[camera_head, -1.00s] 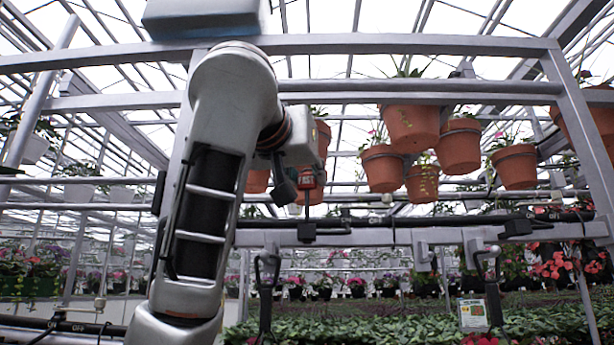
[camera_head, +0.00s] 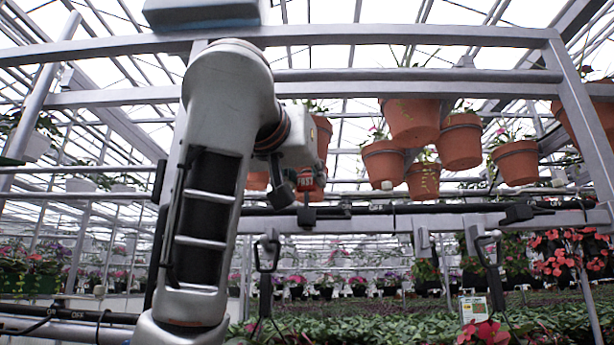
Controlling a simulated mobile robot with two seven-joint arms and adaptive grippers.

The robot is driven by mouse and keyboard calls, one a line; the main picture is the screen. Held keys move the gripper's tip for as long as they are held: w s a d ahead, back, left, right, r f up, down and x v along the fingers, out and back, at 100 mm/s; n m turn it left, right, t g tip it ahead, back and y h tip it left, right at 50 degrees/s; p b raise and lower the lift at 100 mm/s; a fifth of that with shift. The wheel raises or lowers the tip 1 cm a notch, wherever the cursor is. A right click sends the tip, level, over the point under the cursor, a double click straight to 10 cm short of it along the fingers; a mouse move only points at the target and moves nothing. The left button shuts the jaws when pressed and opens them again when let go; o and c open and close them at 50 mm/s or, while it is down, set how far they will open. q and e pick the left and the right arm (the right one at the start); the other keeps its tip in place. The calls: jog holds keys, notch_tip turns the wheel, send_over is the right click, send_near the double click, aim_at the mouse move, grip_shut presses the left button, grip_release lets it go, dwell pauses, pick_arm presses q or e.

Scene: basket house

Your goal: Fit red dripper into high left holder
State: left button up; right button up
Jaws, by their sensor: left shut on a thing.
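The red dripper (camera_head: 306,179), with a "FAST" label, is in my left gripper (camera_head: 294,184). The gripper is shut on it and partly hidden by its own wrist. The dripper is upright, its thin lower end pointing down just above the black pipe. The high left holder (camera_head: 306,217) is a black clip on this pipe, right below the dripper. I cannot tell whether the tip touches it. Another black holder (camera_head: 516,213) sits further right on the same pipe. My right gripper is not in view.
Terracotta pots (camera_head: 411,122) hang behind and to the right of the dripper. Metal frame bars (camera_head: 400,36) cross above. Black-handled hooks (camera_head: 267,254) hang below the pipe. A lower black pipe (camera_head: 70,316) runs at bottom left. Plant beds fill the background.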

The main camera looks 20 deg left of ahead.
aim_at(306, 193)
pick_arm(q)
jog(key=shift+f, duration=0.15)
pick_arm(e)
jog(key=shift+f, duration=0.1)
pick_arm(q)
jog(key=shift+f+b, duration=0.65)
jog(key=shift+f, duration=0.7)
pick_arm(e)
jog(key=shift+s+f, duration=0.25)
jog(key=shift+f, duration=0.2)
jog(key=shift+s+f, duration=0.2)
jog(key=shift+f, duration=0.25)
pick_arm(q)
jog(key=o, duration=0.8)
jog(key=shift+r, duration=0.15)
notch_tip(306, 193, up, 10)
jog(key=shift+f, duration=0.15)
